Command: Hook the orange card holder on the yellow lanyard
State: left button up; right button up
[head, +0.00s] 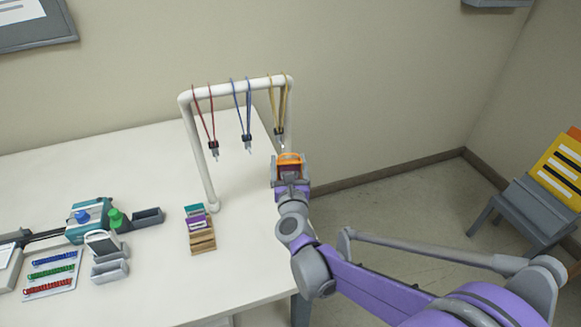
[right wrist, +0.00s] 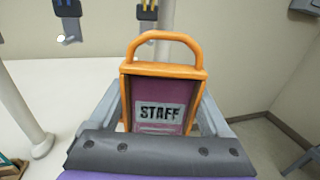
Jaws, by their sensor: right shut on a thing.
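The orange card holder (right wrist: 204,73) has a loop on top and a purple card marked STAFF. My right gripper (head: 290,165) is shut on it and holds it upright, loop up, above the table's right side. The yellow lanyard (head: 279,100) hangs at the right end of the white rack, with a dark clip and metal hook (head: 281,142) at its bottom. In the head view the holder is just below and right of this hook. In the right wrist view the yellow lanyard's hook (right wrist: 145,15) is beyond the loop; I see no contact. My left gripper is not in view.
The white rack (head: 240,87) also carries a red lanyard (head: 206,115) and a blue lanyard (head: 242,108). A wooden tray (head: 203,240) of cards stands below. A laminator (head: 88,220) and coil mat (head: 52,274) are at left. A grey chair (head: 537,205) stands right.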

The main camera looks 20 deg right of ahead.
jog(key=w+f, duration=0.1)
jog(key=w, duration=0.5)
jog(key=shift+w, duration=0.25)
dwell(0.4)
jog(key=shift+a, duration=0.1)
dwell(0.5)
jog(key=o, duration=1.2)
jog(key=shift+c, duration=0.2)
jog(key=shift+s+b, duration=0.1)
jog(key=shift+b, duration=0.2)
